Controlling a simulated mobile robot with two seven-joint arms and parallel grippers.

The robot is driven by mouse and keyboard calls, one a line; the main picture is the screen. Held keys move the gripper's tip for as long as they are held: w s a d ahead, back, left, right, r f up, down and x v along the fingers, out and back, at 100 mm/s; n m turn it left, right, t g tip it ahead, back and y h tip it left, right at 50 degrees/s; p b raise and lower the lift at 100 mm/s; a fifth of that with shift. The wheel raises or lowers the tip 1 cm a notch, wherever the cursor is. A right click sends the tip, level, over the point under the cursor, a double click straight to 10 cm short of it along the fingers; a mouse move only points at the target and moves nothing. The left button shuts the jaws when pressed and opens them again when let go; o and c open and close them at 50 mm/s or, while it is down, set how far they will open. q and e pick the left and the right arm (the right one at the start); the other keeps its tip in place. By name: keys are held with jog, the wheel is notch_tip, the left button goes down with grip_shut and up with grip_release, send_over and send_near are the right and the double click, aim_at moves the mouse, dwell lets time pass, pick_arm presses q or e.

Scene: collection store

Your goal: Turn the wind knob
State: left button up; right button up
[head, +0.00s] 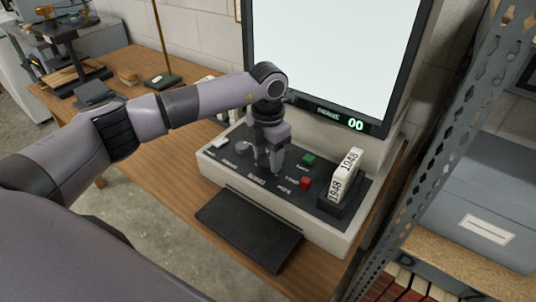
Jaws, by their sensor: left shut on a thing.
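A pale console (216,174) with a black top panel stands on the wooden desk below a large screen. My left gripper (265,168) reaches down onto the middle of the panel and is shut on a knob there. The fingers mostly hide this knob, and its small label is too small to read, so I cannot confirm by text that it is the wind knob. Another grey round knob (243,147) sits just to the left of the fingers. My right gripper is not in view.
A green button (309,159) and a red button (305,183) lie right of the gripper. White cards marked 1948 (346,172) stand in a black holder at the right. The screen (330,45) rises behind, with a metal shelf post (440,130) at right.

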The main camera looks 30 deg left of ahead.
aim_at(268, 159)
pick_arm(q)
jog(key=shift+r+n, duration=0.1)
jog(key=shift+n, duration=0.2)
dwell(0.4)
jog(key=o, duration=1)
jog(key=shift+o, duration=0.2)
jog(key=shift+r+b, duration=0.35)
jog(key=shift+r, duration=3.2)
